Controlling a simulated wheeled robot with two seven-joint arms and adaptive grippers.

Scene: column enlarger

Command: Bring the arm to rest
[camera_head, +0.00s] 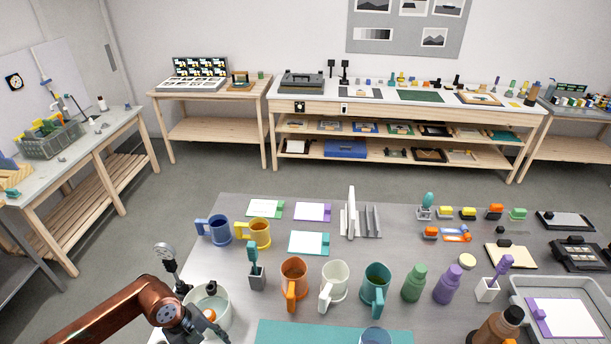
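My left arm, copper-coloured, comes in from the lower left. My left gripper (192,326) is dark and sits at the front left of the grey table (330,215), at the near side of a white bowl (222,297). It covers part of the bowl. Its fingertips are small and partly cut off by the picture's lower edge, so I cannot tell whether it is open or shut. A small round grey-rimmed thing on a stem (164,251) rises just beyond the wrist; I cannot tell what it is fixed to. My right gripper is not in view.
Near the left gripper stand a grey holder (257,279) with a teal-handled tool, an orange mug (294,276) and a blue mug (217,230). More mugs, bottles and a grey tray (524,293) fill the right. Open floor (210,180) lies behind the table.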

